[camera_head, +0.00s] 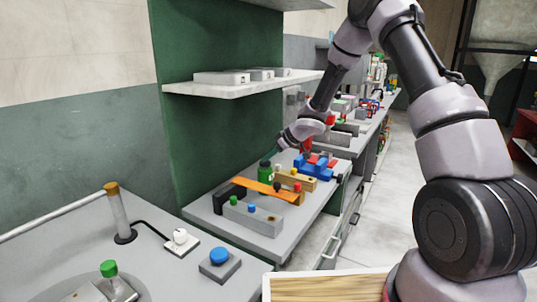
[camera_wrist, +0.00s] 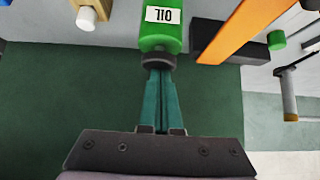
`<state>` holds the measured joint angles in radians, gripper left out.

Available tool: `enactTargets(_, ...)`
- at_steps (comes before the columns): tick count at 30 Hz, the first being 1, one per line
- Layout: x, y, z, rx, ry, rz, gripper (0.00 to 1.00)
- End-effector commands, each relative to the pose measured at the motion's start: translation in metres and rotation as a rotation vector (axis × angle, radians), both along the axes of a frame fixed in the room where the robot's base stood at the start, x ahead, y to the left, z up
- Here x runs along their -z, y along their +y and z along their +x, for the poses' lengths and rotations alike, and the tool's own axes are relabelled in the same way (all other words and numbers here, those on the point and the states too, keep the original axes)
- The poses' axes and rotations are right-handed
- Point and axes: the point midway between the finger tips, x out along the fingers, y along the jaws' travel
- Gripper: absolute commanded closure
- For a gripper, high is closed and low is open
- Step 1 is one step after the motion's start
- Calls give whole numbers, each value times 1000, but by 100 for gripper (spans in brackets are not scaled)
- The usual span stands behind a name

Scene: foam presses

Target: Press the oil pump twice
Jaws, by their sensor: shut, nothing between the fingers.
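The oil pump is a green bottle with a dark round top and a white OIL label. In the head view the oil pump (camera_head: 265,172) stands on the grey bench beside the orange bar. In the wrist view the oil pump (camera_wrist: 160,38) appears upside down at the top centre. My gripper (camera_wrist: 159,72) is shut and empty, its teal fingers pointing at the dark top (camera_wrist: 158,61). The fingertips are right at the top; I cannot tell whether they touch it. In the head view my gripper (camera_head: 273,158) is small, just above the bottle.
An orange bar (camera_head: 267,190) lies close by, with a grey block (camera_head: 253,218) bearing coloured buttons in front. Yellow (camera_head: 296,180) and blue (camera_head: 315,170) fixtures stand to the right. A green panel (camera_head: 215,130) rises behind, with a white shelf (camera_head: 245,88) above.

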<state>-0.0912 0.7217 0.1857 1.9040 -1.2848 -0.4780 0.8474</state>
Motion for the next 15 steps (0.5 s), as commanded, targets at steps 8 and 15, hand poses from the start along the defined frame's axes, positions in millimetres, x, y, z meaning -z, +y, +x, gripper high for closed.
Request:
enactTargets(8, 8, -1, 0, 2, 3, -3, 100)
enactTargets(15, 4, -6, -3, 4, 4, -3, 100)
